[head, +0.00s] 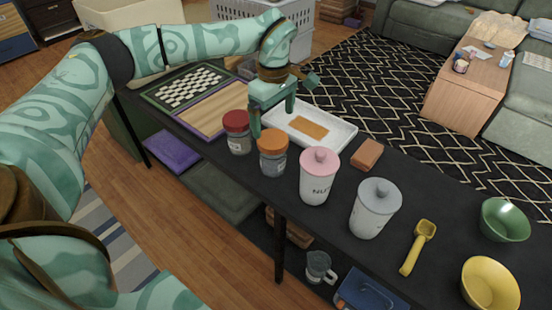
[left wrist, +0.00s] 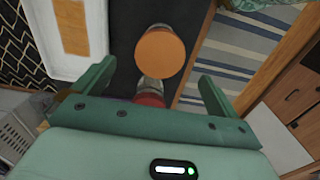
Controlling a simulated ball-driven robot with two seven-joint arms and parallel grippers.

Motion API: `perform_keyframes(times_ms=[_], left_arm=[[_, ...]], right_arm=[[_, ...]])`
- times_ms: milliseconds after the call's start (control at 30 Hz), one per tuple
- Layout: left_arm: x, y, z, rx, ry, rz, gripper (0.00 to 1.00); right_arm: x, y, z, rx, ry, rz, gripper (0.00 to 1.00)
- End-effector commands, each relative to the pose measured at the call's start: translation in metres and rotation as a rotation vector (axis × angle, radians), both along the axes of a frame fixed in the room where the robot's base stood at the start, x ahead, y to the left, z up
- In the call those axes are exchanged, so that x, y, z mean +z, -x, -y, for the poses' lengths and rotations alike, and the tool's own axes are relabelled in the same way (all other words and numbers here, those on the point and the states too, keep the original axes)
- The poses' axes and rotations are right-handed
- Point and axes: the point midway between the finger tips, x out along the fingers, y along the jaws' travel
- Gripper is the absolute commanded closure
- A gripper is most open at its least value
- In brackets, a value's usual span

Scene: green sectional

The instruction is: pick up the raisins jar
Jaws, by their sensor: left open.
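A clear jar with an orange lid (head: 273,150) stands on the black table, and its lid shows between and beyond the fingers in the left wrist view (left wrist: 160,53). A clear jar with a red lid (head: 238,132) stands beside it; in the left wrist view its red lid (left wrist: 149,100) is partly hidden by my gripper. Neither label is readable, so I cannot tell which is the raisins jar. My left gripper (head: 272,117) is open and empty, above and behind these two jars. My right gripper is not in view.
A pink-lidded canister (head: 319,178) and a grey-lidded canister (head: 375,209) stand to the right. A white tray (head: 340,141) and brown block (head: 367,154) lie behind. A checkerboard (head: 190,86) is at left. A yellow scoop (head: 418,247), green bowl (head: 504,221) and yellow bowl (head: 489,285) are at right.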

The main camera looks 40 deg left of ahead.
Motion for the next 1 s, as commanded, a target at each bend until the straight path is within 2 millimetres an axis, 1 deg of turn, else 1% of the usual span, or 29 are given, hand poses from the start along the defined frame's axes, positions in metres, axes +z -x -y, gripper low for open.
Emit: perform_keyframes(times_ms=[33,100,200,367,467,633,733,900,933,967,1000], left_arm=[[-0.019,0.0,0.0,0.0,0.0,-0.007,0.02],[-0.032,0.0,0.0,0.0,0.001,-0.005,0.02],[-0.042,0.0,0.0,0.0,0.002,-0.003,0.02],[-0.05,0.0,0.0,0.0,0.002,0.0,0.02],[-0.063,0.0,-0.002,0.001,0.002,-0.004,0.02],[-0.093,0.001,-0.005,0.001,0.001,-0.005,0.02],[-0.1,0.001,-0.005,0.0,0.001,-0.002,0.02],[-0.097,0.001,-0.005,0.001,0.001,0.002,0.02],[-0.097,0.001,-0.005,0.001,0.001,0.002,0.05],[-0.097,0.001,-0.005,0.001,0.001,0.002,0.14],[-0.097,0.001,-0.005,0.001,0.001,0.002,0.25]], right_arm=[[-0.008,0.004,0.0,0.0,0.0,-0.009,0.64],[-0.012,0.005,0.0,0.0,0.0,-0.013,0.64],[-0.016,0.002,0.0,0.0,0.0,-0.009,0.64],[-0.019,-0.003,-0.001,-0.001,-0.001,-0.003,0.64],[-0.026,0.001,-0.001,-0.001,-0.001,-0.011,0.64],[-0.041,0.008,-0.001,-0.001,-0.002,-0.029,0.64],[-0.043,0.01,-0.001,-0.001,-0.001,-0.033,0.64],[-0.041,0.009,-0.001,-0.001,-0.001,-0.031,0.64],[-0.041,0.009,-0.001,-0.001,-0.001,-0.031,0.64],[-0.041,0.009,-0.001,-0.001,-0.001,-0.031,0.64],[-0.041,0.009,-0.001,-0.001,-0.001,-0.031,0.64]])
